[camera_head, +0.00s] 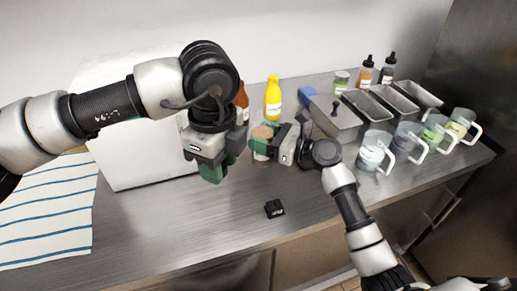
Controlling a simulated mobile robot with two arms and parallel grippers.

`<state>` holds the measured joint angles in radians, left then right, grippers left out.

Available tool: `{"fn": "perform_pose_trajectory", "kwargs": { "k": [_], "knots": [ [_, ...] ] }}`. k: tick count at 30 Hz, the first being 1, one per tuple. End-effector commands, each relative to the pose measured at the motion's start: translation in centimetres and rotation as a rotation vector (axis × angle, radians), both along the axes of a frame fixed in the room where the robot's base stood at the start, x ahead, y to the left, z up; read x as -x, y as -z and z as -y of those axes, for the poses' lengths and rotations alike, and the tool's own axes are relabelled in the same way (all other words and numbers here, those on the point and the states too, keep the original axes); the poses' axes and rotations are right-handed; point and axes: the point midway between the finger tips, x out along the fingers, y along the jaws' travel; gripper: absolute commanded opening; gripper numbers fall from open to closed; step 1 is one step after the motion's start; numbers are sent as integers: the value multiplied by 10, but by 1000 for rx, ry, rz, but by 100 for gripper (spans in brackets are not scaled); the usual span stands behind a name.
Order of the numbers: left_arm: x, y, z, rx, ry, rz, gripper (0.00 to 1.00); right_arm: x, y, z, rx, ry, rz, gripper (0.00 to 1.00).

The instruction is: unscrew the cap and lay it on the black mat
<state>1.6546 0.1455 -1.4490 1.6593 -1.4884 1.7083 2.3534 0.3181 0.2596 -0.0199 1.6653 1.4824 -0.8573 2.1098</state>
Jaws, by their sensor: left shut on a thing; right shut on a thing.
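My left gripper (210,172) points down above the counter, left of the jar. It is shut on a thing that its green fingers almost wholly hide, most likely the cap. My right gripper (268,143) reaches in from the right and is shut on a jar (262,133) with a tan top, which stands upright near the middle of the counter. A small black item with pale lettering (274,208) lies near the front edge, below and right of my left gripper. It is the only black flat thing in view that could be the mat.
A yellow bottle (273,98) stands behind the jar. Metal pans (378,108) and several clear pitchers (376,148) fill the right side. A white box (130,150) and striped cloth (45,215) are at left. The front middle of the counter (200,220) is clear.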

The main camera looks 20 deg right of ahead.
Motion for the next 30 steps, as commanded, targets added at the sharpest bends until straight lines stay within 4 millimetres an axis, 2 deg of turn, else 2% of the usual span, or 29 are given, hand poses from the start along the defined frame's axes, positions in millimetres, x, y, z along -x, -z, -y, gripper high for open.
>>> {"fn": "perform_pose_trajectory", "kwargs": {
  "k": [5, 13, 25, 26, 30],
  "knots": [
    [0, 0, 0, 0, 0, 0, 10, -9, 9, -8, -1, 0, 1, 0],
    [0, 2, 0, 0, 0, 0, 10, -9, 45, -9, -1, 0, -1, 0],
    [0, 4, 0, 0, 0, 0, 10, -8, 50, -8, -1, 0, 1, 0],
    [0, 3, 0, 0, 0, 0, 10, -8, 50, -8, 0, 0, 0, 66],
    [0, 3, 0, 0, 0, 0, 10, -8, 50, -8, 0, 0, 0, 87]
  ]
}}
